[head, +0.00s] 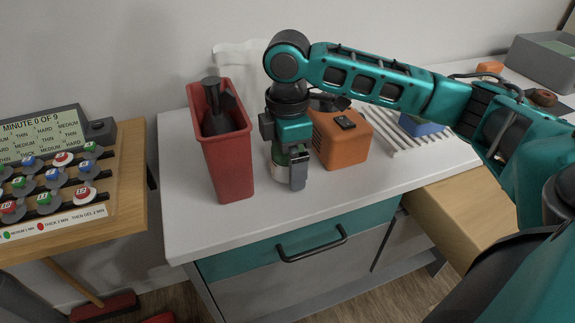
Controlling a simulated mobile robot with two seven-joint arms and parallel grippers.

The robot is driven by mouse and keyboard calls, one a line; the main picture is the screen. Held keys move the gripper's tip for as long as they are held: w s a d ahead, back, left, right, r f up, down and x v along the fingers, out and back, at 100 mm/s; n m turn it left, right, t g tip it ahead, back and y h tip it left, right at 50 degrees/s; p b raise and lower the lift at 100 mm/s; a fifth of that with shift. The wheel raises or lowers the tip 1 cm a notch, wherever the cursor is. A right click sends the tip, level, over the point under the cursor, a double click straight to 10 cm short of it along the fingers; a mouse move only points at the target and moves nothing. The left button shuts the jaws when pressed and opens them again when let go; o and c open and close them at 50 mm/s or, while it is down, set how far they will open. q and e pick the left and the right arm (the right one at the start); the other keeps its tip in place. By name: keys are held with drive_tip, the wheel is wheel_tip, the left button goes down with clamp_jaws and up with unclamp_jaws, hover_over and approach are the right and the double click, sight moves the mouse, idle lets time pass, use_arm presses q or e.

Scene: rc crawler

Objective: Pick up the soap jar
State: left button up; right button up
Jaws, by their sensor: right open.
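My right gripper (287,172) points down over the white counter, with its arm coming in from the right. The gripper is open. A small pale jar with a dark green part, which looks like the soap jar (279,171), stands upright on the counter directly under the gripper. One finger hangs in front of the jar and hides part of it. The palm hides its top. I cannot tell whether the fingers touch it. My left gripper is not in view.
A tall red bin (226,160) with a dark item in it stands close left of the gripper. An orange box (345,148) stands close right. A white rack (408,141) and a blue item (418,126) are farther right. The counter's front strip is clear.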

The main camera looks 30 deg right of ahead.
drive_tip(key=c, duration=1.2)
